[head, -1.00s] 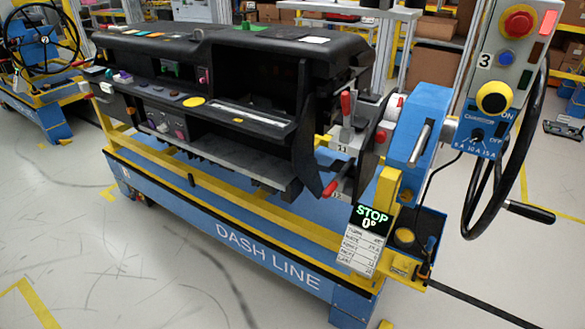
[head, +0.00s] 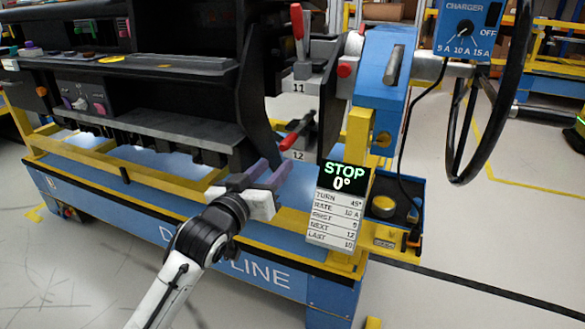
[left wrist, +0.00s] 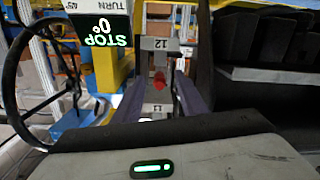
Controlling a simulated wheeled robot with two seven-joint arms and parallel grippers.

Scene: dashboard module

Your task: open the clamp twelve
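Clamp twelve, with its label "12" (head: 298,155), is low at the right end of the dashboard module. My right gripper is not in view.
Clamp eleven's red lever (head: 297,22) stands upright above clamp twelve. A STOP 0° display (head: 342,178) is close on the right. The blue housing (head: 383,65) and black handwheel (head: 460,120) stand beyond. The blue and yellow cart frame (head: 120,215) runs below.

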